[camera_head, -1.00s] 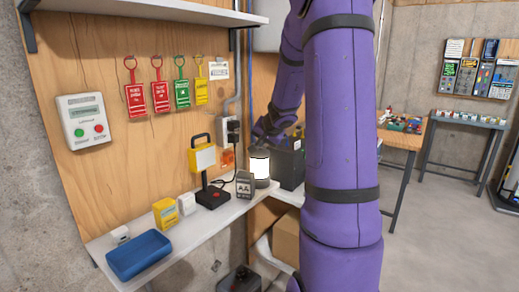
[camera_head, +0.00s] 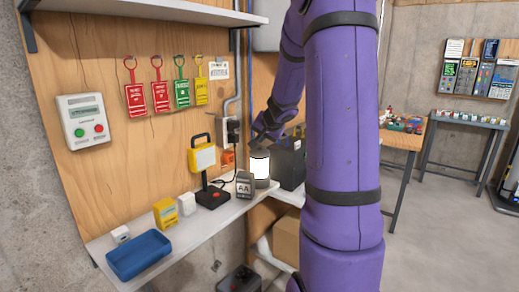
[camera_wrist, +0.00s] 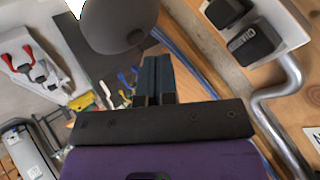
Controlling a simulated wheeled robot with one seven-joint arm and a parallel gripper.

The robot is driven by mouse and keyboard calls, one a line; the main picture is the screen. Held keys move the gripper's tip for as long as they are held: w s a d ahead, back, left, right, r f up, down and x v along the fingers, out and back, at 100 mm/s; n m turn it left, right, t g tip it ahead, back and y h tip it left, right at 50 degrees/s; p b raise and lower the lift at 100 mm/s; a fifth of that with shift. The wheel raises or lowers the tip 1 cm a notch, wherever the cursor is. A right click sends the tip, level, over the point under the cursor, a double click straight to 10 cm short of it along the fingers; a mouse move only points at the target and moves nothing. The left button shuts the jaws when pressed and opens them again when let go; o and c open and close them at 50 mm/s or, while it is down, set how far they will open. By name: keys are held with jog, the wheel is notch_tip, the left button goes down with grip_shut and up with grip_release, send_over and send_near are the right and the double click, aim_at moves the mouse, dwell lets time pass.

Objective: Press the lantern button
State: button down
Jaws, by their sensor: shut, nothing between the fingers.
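The lantern (camera_head: 260,168) stands upright at the right end of the shelf, a white bright cylinder with a dark grey cap and base. In the wrist view its dark rounded cap (camera_wrist: 115,22) fills the top, with a small round spot near its edge that may be the button. My gripper (camera_wrist: 157,62) is shut and empty, its fingertips beside the cap's lower right edge in that view. In the head view my gripper (camera_head: 257,138) is just above the lantern cap. I cannot tell whether it touches.
A yellow work lamp (camera_head: 203,158) with a red button on its base and a grey AA box (camera_head: 244,185) stand left of the lantern. A dark bin (camera_head: 290,165) is close on its right. Sockets (camera_wrist: 250,35) and a conduit (camera_wrist: 285,90) are on the wall.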

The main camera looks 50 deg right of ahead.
jog(key=shift+r, duration=2.5)
jog(key=shift+a, duration=0.1)
jog(key=s+a+r+n+y, duration=0.1)
jog(key=s+a+r+n, duration=0.1)
jog(key=a, duration=0.6)
jog(key=s+a+r+n+y, duration=0.2)
jog(key=s+a+n, duration=0.1)
jog(key=a, duration=0.5)
jog(key=s+a+r+n+y, duration=0.1)
jog(key=s+a+r+n, duration=0.1)
jog(key=a, duration=0.7)
jog(key=s+a+f+n+g, duration=0.1)
jog(key=s+a+n, duration=0.2)
jog(key=s, duration=0.6)
jog(key=s+a+f+n+g, duration=0.2)
jog(key=s+a+n, duration=0.1)
jog(key=s+a, duration=0.4)
jog(key=shift+s+a+h, duration=0.2)
jog(key=shift+s+h, duration=0.2)
jog(key=shift+s, duration=0.75)
